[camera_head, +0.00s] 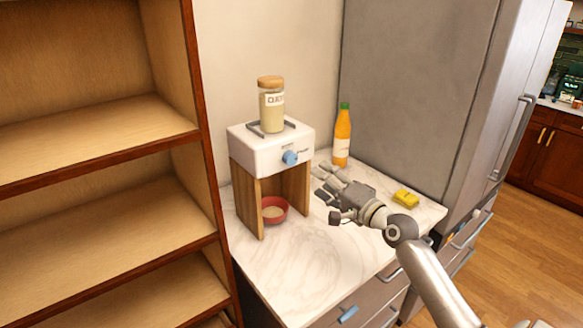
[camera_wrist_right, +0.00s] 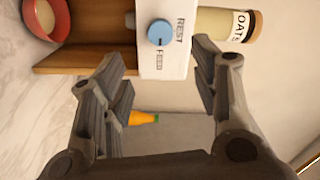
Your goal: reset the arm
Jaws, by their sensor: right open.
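My right gripper (camera_head: 328,190) is open and empty above the marble counter, just right of the white dispenser (camera_head: 262,148). In the right wrist view its two spread fingers (camera_wrist_right: 160,85) frame the dispenser's front with the blue knob (camera_wrist_right: 160,32). The knob also shows in the head view (camera_head: 290,158), a little left of and above the fingertips. The fingers appear apart from the knob. My left gripper is in neither view.
A jar (camera_head: 271,105) stands on the dispenser, and a red bowl (camera_head: 274,209) sits under it. An orange bottle (camera_head: 342,135) and a yellow sponge (camera_head: 405,198) are on the counter (camera_head: 300,262). Wooden shelves (camera_head: 90,130) stand left, a steel fridge (camera_head: 420,90) right. The front counter is clear.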

